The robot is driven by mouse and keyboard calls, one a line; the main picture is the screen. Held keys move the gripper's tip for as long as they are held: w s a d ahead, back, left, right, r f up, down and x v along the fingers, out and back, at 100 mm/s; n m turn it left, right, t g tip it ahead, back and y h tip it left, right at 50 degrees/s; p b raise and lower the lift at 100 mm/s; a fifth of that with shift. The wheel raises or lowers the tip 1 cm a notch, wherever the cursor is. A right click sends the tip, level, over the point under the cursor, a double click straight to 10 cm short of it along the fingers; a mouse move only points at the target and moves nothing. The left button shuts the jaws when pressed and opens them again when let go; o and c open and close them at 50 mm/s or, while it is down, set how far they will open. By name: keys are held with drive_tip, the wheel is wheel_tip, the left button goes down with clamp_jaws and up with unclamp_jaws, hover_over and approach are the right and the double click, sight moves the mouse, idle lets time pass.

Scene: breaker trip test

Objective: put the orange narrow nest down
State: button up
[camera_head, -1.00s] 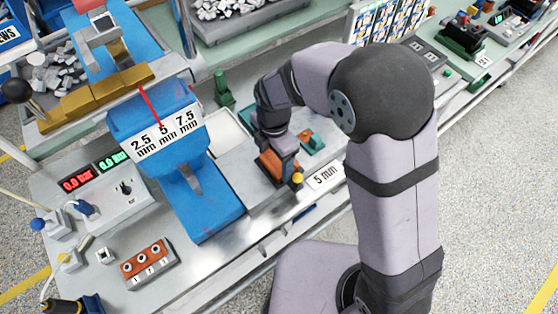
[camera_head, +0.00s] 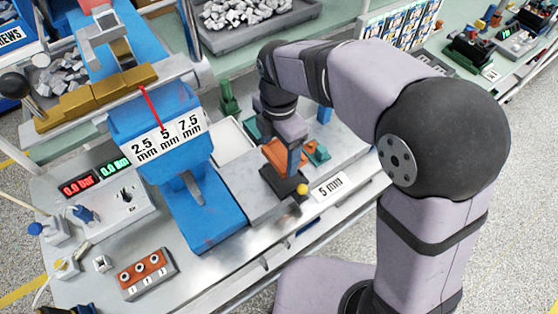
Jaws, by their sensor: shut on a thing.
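The orange narrow nest (camera_head: 274,152) is in the head view, right of the blue press, just behind and above a dark seat (camera_head: 284,184) with a yellow knob (camera_head: 302,189). My gripper (camera_head: 289,154) points down and is shut on the nest. Its body and finger hide part of the nest. The nest appears clear of the dark seat, but I cannot tell its exact height. A teal nest (camera_head: 318,153) sits just right of the gripper.
A green piece (camera_head: 228,98) and a pale tray (camera_head: 233,140) are behind. Bare metal bench (camera_head: 345,150) shows right of the teal nest.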

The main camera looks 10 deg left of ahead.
drive_tip(key=shift+r, duration=0.8)
drive_tip(key=shift+w+a+r, duration=0.1)
drive_tip(key=shift+w+a, duration=0.1)
drive_tip(key=shift+a, duration=0.05)
drive_tip(key=w+a+n+p, duration=0.2)
drive_tip(key=w+a+p, duration=0.1)
drive_tip(key=w+a, duration=0.7)
drive_tip(key=n+p, duration=0.3)
hover_over(223, 145)
drive_tip(key=shift+d+f, duration=0.1)
drive_tip(key=shift+f, duration=2.65)
drive_tip(key=shift+f, duration=0.1)
wheel_tip(223, 145, down, 5)
drive_tip(key=b, duration=0.5)
drive_tip(key=shift+f+p, duration=0.85)
drive_tip(key=shift+f, duration=1.55)
